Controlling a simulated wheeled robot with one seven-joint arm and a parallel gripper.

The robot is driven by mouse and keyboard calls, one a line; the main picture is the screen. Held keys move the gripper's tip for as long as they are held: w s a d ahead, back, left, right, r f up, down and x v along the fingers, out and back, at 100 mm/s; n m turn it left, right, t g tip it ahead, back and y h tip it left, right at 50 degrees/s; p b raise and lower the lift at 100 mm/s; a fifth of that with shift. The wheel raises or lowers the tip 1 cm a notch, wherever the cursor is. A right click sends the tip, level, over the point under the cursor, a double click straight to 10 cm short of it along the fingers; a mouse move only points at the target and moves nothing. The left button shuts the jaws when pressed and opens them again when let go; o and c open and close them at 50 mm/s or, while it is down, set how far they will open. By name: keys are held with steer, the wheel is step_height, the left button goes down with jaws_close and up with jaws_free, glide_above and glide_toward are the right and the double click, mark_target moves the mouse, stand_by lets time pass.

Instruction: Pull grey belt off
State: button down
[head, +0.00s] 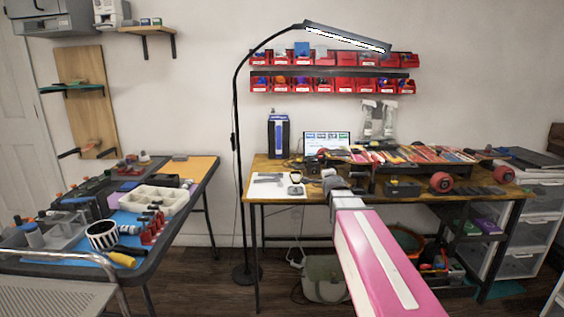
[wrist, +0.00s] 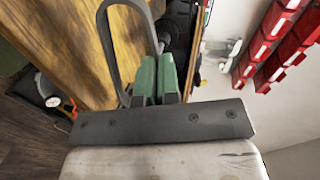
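The grey belt (wrist: 106,45) shows in the wrist view as a narrow upright loop over the wooden tabletop. My gripper (wrist: 158,60) has two green fingers close together at the loop's lower right. One strand of the belt runs in between the fingertips, and the other passes down on the left side of the left finger. The belt appears pinched there. A dark part (wrist: 176,28) lies just beyond the fingertips, partly hidden. In the head view my pink arm reaches to the workbench (head: 262,168) and hides the gripper's fingers; I cannot make out the belt there.
Skateboard parts with red wheels (head: 441,182) stand on the bench's right. A white sheet (head: 277,185) with small parts lies at its left. A lamp pole (head: 236,120) rises behind the bench's left edge. Red bins (head: 345,86) hang on the wall. A side table (head: 200,168) stands left.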

steer(key=s+r, duration=0.6)
steer(key=r, duration=0.1)
stand_by(1.0)
